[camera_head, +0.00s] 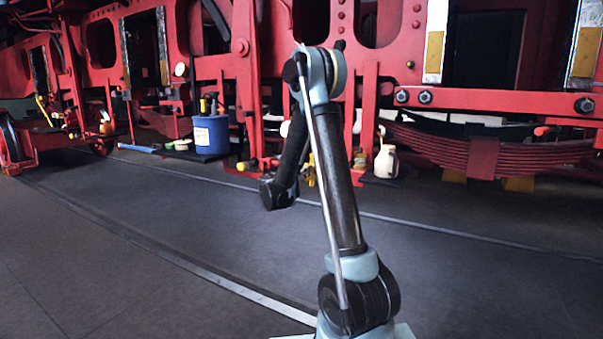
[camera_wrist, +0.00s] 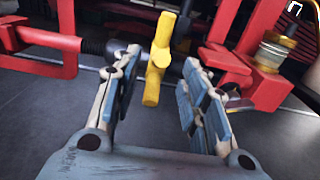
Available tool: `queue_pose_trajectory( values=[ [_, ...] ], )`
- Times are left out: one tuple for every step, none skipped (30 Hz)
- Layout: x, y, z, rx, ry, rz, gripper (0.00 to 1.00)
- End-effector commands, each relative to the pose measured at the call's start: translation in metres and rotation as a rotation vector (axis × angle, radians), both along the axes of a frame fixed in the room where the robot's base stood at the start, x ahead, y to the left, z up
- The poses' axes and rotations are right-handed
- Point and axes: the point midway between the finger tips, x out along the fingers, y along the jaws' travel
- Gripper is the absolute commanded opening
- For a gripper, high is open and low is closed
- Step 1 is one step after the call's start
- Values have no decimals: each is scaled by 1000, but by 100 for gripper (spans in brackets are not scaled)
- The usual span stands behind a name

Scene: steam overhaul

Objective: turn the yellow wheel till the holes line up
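The yellow wheel (camera_wrist: 156,62) shows in the wrist view as a yellow bar-like handle with a hub, at the end of a dark shaft. My gripper (camera_wrist: 162,59) is open, with one finger to the left of the wheel and one to the right. I see a gap on both sides, so the fingers do not appear to close on it. In the head view a small yellow part (camera_head: 244,165) shows low by the red frame, left of my wrist; I cannot tell if it is the wheel. The holes cannot be made out in either view.
Red locomotive frames and links stand across the back. A blue bucket (camera_head: 211,134) and a white bottle (camera_head: 386,161) stand near the frame. A red bracket (camera_wrist: 62,43) lies left in the wrist view and a brass fitting (camera_wrist: 272,54) right. The floor in front is clear.

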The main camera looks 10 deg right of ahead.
Motion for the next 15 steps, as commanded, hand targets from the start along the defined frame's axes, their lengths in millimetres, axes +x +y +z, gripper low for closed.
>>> queue_pose_trajectory(
  values=[
    [1,-1,-7,0,0,-1,40],
    [1,-1,-12,0,0,-1,40],
    [1,-1,-19,0,0,-1,40],
    [1,0,-25,0,0,-1,40],
    [1,0,-30,0,0,-1,40],
    [1,0,-38,0,0,-1,40],
    [1,0,-42,0,0,-1,40],
    [0,0,-46,0,0,-1,40],
    [0,0,-51,0,0,-1,40],
    [0,0,-53,0,0,-1,40],
    [-1,0,-55,0,0,-1,40],
    [-1,-1,-57,0,0,-1,40],
    [-1,-1,-58,0,0,-1,40],
    [0,-2,-58,0,0,-1,40],
    [1,-2,-58,0,0,-2,40]
  ],
)
